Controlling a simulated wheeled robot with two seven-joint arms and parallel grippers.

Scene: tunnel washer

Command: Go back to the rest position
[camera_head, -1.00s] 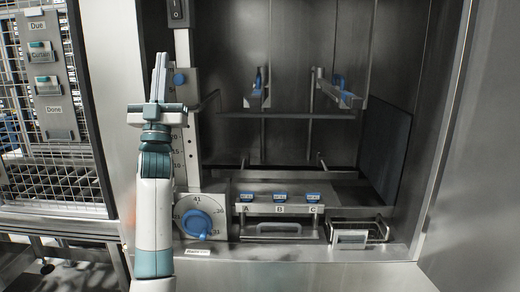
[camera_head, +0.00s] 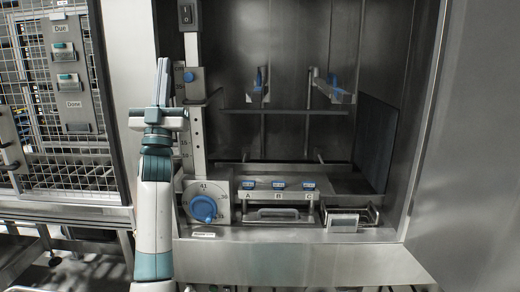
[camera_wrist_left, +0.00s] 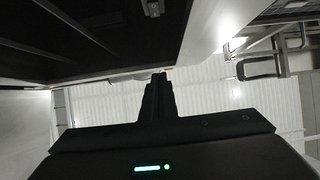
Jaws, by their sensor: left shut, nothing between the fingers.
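My left gripper (camera_head: 162,82) points upward in the head view, in front of the left edge of the steel washer opening. Its fingers are shut together and hold nothing. It stands just left of the vertical scale post with the blue slider (camera_head: 190,76). In the left wrist view, the dark closed fingers (camera_wrist_left: 158,90) show in the middle, apart from any object. My right gripper is not in view.
A dial with a blue knob (camera_head: 204,208) sits low beside my left arm. Blue-topped blocks marked A, B and C (camera_head: 279,190) stand on a ledge, near a small wire tray (camera_head: 345,220). A wire-mesh rack with a card panel (camera_head: 70,80) stands at left.

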